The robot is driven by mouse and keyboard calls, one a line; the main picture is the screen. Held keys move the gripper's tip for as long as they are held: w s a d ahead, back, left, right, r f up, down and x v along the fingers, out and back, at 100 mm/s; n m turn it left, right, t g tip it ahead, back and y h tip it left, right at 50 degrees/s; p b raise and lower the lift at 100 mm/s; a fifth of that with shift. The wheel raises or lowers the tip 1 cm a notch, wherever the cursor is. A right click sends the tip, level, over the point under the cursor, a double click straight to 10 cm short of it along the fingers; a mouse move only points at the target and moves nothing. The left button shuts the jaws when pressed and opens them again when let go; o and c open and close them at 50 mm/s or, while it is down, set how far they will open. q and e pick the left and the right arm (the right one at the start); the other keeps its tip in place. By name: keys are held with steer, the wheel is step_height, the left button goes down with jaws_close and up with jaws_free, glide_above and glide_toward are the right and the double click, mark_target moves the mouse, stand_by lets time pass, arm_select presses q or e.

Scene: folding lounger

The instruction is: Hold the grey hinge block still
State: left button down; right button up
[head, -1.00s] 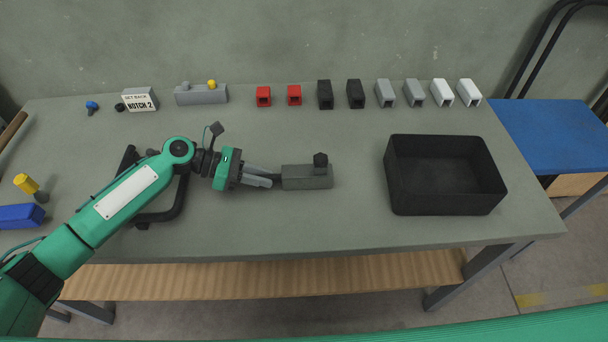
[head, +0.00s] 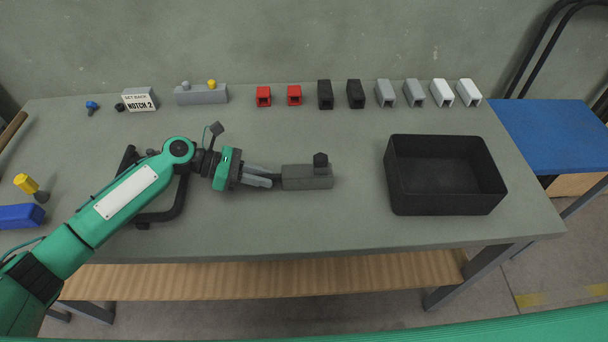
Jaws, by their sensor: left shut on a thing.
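My left gripper (head: 275,180) comes in from the left and is shut on the block's left end. The fingertips partly hide that end. My right gripper is not in view.
A black open bin (head: 445,208) stands to the right. Red, black, grey and white sleeves line the back edge, beside a grey block (head: 202,95) and a "NOTCH 2" sign (head: 140,100). A black frame (head: 165,214) lies under my left arm. The bench in front of the block is clear.

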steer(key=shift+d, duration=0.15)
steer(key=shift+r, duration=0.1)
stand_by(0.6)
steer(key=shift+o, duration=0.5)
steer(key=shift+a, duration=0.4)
